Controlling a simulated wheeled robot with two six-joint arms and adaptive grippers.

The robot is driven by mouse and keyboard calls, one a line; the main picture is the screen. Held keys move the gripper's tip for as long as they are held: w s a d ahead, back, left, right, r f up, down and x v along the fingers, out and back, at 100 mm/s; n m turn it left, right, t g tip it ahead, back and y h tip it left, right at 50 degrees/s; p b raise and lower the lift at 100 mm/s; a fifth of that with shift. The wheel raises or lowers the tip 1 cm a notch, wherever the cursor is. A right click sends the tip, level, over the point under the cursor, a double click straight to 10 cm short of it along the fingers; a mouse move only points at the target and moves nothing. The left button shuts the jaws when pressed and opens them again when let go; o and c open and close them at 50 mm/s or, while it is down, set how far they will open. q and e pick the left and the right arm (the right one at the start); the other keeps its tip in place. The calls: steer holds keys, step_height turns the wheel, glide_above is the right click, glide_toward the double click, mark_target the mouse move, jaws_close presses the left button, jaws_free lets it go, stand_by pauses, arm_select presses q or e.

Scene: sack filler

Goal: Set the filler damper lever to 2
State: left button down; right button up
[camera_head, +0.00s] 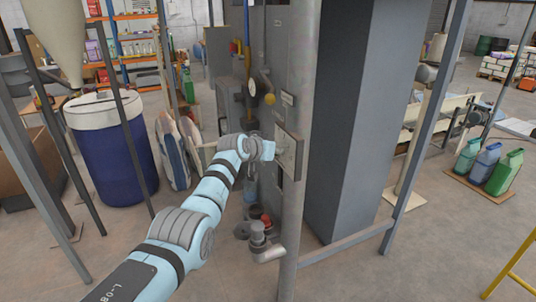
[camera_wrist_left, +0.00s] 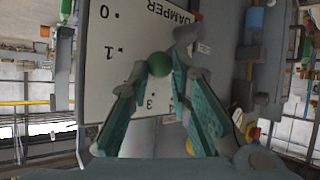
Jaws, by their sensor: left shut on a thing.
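The damper plate (camera_head: 290,153) is fixed to the grey upright post. In the left wrist view the pale plate (camera_wrist_left: 103,45) reads DAMPER, with 0, 1 and 3 showing; the 2 cannot be seen. A round green knob (camera_wrist_left: 159,64) of the damper lever sits between my left fingertips, in front of the plate. My left gripper (camera_head: 271,150) reaches the plate and is shut on the knob; its fingers also show in the wrist view (camera_wrist_left: 165,70). Much of the lever is hidden by the fingers, so its exact setting is unclear. My right gripper is not in view.
A grey pipe post (camera_head: 295,80) and a tall grey cabinet (camera_head: 345,120) stand beside the plate. A blue drum (camera_head: 105,155) under a hopper (camera_head: 55,35) is at the left. The floor at front right is mostly clear.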

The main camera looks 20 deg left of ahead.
arm_select(q)
steer(key=shift+w, duration=0.1)
stand_by(0.5)
steer(key=c, duration=1.8)
jaws_free()
steer(key=shift+o, duration=0.2)
steer(key=shift+w, duration=0.15)
steer(key=v, duration=1.2)
